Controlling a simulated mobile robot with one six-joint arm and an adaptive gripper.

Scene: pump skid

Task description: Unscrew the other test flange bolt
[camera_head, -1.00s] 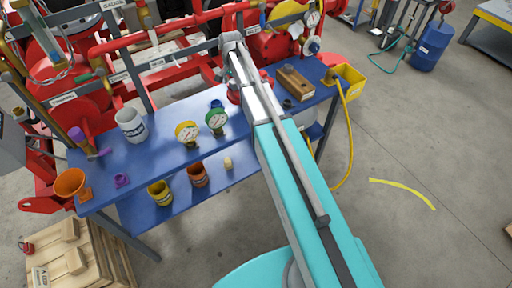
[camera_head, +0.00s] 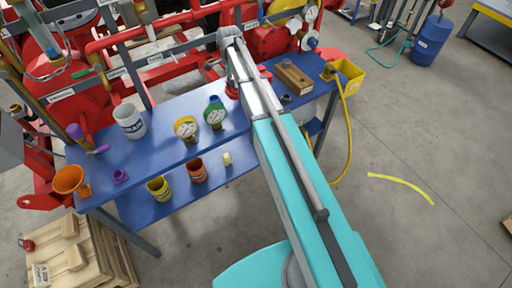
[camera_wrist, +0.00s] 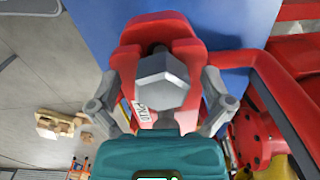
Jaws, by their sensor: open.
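In the wrist view a large grey hex bolt head (camera_wrist: 162,82) sits at the red test flange (camera_wrist: 160,30), near the middle of the picture. My gripper (camera_wrist: 157,92) is open, with one grey finger on each side of the bolt head. Gaps show between the fingers and the bolt, so neither appears to touch it. A small white label shows beside the bolt. In the head view my arm covers the gripper and most of the flange; a bit of red (camera_head: 232,90) shows beside the arm on the blue bench (camera_head: 160,160).
A wooden block (camera_head: 293,78) and a yellow bin (camera_head: 352,72) stand right of my arm. Two gauges (camera_head: 186,128), a white mug (camera_head: 129,121) and an orange funnel (camera_head: 70,180) stand to the left. Red pipework (camera_head: 165,35) runs behind the bench.

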